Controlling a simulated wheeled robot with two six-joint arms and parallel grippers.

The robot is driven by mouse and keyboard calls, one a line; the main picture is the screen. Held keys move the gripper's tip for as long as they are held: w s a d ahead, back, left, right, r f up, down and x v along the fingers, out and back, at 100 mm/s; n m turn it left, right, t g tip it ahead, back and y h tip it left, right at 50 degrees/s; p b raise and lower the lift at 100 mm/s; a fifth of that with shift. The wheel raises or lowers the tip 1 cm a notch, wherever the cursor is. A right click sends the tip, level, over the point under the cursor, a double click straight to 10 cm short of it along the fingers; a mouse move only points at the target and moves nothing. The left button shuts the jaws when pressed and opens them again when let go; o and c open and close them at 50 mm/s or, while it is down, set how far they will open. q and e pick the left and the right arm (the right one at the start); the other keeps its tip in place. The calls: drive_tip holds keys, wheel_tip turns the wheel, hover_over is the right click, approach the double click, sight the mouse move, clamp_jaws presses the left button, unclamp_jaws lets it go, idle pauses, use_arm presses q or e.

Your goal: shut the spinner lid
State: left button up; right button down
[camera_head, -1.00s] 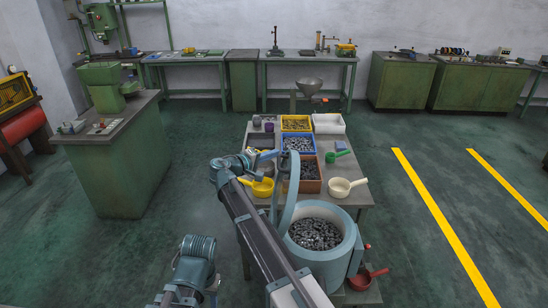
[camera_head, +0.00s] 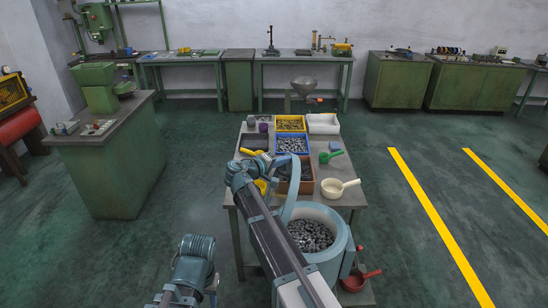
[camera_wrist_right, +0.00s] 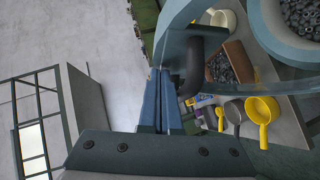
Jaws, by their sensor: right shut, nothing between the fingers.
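The spinner is a light blue round tub (camera_head: 342,246) full of small metal parts (camera_head: 311,236), at the table's near end. Its light blue lid (camera_head: 291,190) stands raised on the tub's left side, seen nearly edge-on, so it is open. In the right wrist view the lid's curved rim (camera_wrist_right: 176,44) and dark handle (camera_wrist_right: 207,48) are close to my right gripper (camera_wrist_right: 160,78). Its fingers are shut and empty, beside the handle; whether they touch the lid is unclear. In the head view my right arm reaches to the lid's left, its fingertips hidden. My left gripper is out of view.
On the table behind the tub are a blue bin (camera_head: 292,144), a yellow bin (camera_head: 291,123), a cream scoop (camera_head: 333,188) and a green scoop (camera_head: 327,156). A red scoop (camera_head: 354,283) lies low at right. Floor right of the table is clear.

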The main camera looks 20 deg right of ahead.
drive_tip(key=s+d+f+m+y+b, duration=0.25)
drive_tip(key=d+f, duration=0.35)
drive_tip(key=d, duration=0.3)
drive_tip(key=s+d+f+m+y+b, duration=0.1)
drive_tip(key=s+d+f+y+b, duration=0.15)
drive_tip(key=d+f, duration=0.5)
drive_tip(key=d+f+y+b, duration=0.1)
drive_tip(key=d+f+b, duration=0.2)
drive_tip(key=f+b, duration=0.1)
drive_tip(key=s+d+f+m+y+b, duration=0.1)
drive_tip(key=d+f+y+b, duration=0.1)
drive_tip(key=f+b, duration=0.3)
drive_tip(key=s+d+f+m+y+b, duration=0.1)
drive_tip(key=d+f+b, duration=0.3)
drive_tip(key=f, duration=0.1)
drive_tip(key=shift+s+d+f+m+t+b, duration=0.1)
drive_tip(key=shift+s+f+m+t+b, duration=0.15)
drive_tip(key=shift+f+t+b, duration=0.1)
drive_tip(key=shift+d+f+b, duration=0.1)
drive_tip(key=shift+f+b, duration=0.4)
drive_tip(key=shift+b, duration=0.05)
drive_tip(key=shift+s+f, duration=0.1)
drive_tip(key=shift+s, duration=0.05)
drive_tip(key=shift+s+b, duration=0.1)
drive_tip(key=shift+b, duration=0.2)
